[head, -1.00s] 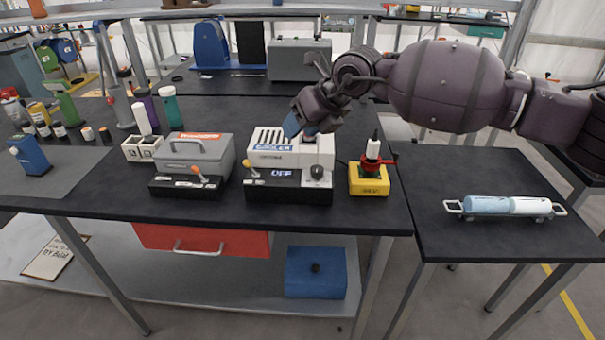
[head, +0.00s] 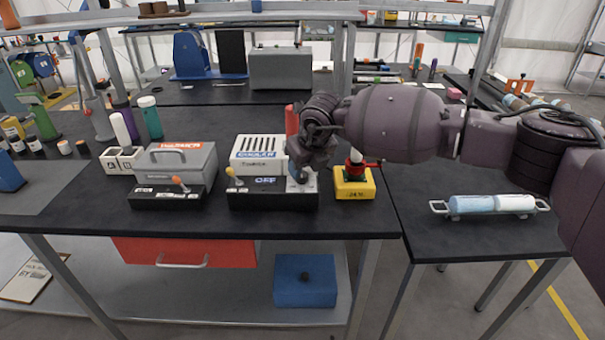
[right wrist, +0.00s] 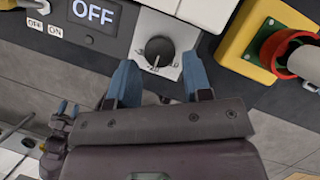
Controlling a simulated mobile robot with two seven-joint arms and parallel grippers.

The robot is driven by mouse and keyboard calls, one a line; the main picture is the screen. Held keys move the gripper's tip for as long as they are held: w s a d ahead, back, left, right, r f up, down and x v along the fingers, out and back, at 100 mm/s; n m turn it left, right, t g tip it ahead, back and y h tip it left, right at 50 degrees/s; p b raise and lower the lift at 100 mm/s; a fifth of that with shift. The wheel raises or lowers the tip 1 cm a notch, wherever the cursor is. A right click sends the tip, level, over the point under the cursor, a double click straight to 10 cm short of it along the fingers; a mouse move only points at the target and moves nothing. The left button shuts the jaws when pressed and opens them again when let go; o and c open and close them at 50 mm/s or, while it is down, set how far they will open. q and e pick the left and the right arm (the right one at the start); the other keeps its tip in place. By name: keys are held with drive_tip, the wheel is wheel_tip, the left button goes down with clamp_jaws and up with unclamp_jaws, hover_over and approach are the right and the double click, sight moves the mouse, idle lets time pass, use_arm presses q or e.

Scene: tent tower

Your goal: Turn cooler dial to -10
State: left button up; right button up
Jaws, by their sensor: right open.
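The cooler (head: 262,143) is a white box with a slotted top and a black front panel, standing on the dark table. Its display (head: 265,181) reads OFF, also in the right wrist view (right wrist: 94,12). Its dark round dial (right wrist: 158,50) sits on a white plate, with a light pointer line toward the bottom of the picture. The small numbers around it are partly unclear. My right gripper (right wrist: 160,72) is open, its blue fingers on either side just below the dial, not closed on it. In the head view my right gripper (head: 300,174) hides the dial.
A yellow box with a red switch (head: 354,184) stands close right of the cooler. A grey heater-like box (head: 178,160) with an orange-tipped lever is to its left. The cooler's yellow-tipped lever (head: 232,174) is at its left front. The front table strip is clear.

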drive_tip(key=shift+x, duration=1.05)
use_arm(q)
drive_tip(key=shift+w+d+r, duration=0.15)
drive_tip(key=shift+w+r, duration=0.1)
drive_tip(key=shift+w, duration=0.25)
use_arm(e)
drive_tip(key=shift+w+f, duration=0.1)
drive_tip(key=shift+f, duration=0.15)
